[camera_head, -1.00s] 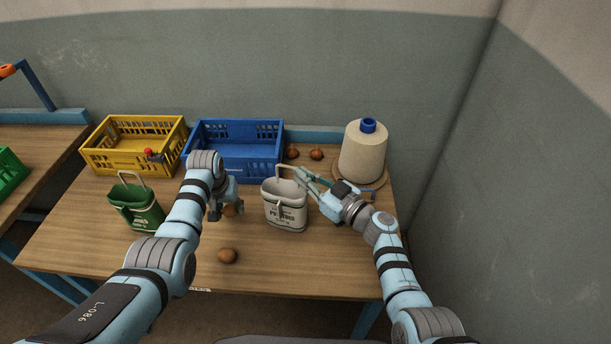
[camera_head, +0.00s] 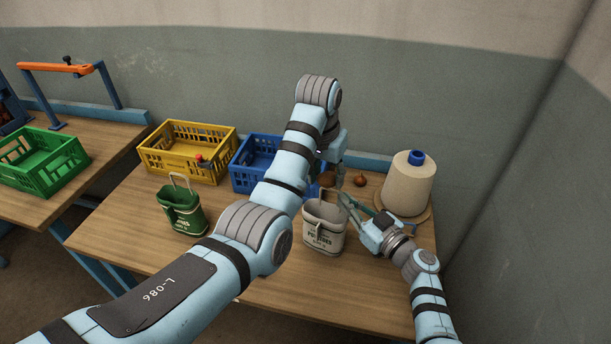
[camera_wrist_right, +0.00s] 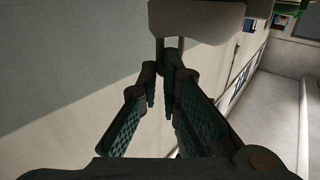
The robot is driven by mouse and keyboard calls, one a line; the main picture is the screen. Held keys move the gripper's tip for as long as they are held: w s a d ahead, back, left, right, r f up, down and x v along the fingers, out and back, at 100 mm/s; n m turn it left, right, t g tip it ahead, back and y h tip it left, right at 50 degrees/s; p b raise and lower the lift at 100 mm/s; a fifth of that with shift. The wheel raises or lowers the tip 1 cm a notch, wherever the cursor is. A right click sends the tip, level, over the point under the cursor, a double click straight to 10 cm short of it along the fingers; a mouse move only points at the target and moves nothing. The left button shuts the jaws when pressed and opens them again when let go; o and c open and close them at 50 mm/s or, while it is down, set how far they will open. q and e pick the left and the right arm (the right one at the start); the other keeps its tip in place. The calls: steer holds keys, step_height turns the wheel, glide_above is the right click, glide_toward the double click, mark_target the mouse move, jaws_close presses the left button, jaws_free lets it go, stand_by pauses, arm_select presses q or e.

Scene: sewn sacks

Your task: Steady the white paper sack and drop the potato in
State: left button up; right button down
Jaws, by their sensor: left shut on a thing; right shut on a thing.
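The white paper sack (camera_head: 322,238), with dark print on its front, stands upright and open-topped near the table's front right. My right gripper (camera_head: 346,202) is shut on the upper right of the sack; its fingers (camera_wrist_right: 168,85) close around a narrow part in the right wrist view. My left gripper (camera_head: 338,172) is raised behind and above the sack, shut on the potato. The potato is mostly hidden by the fingers. A brown round thing beside these fingers could be it or an onion behind.
A green sack (camera_head: 182,212) stands to the left. A yellow crate (camera_head: 187,165) and a blue crate (camera_head: 250,177) are at the back. A thread cone (camera_head: 408,184) stands right, near an onion (camera_head: 360,180). My left arm covers the table's middle.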

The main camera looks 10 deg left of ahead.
mark_target(324, 205)
arm_select(q)
step_height(324, 205, down, 4)
steer(key=shift+a+r, duration=0.15)
steer(key=shift+r, duration=0.1)
steer(key=shift+f, duration=1.2)
steer(key=shift+f, duration=2.3)
steer(key=o, duration=1)
steer(key=shift+o, duration=0.2)
steer(key=v, duration=0.7)
steer(key=shift+r, duration=0.25)
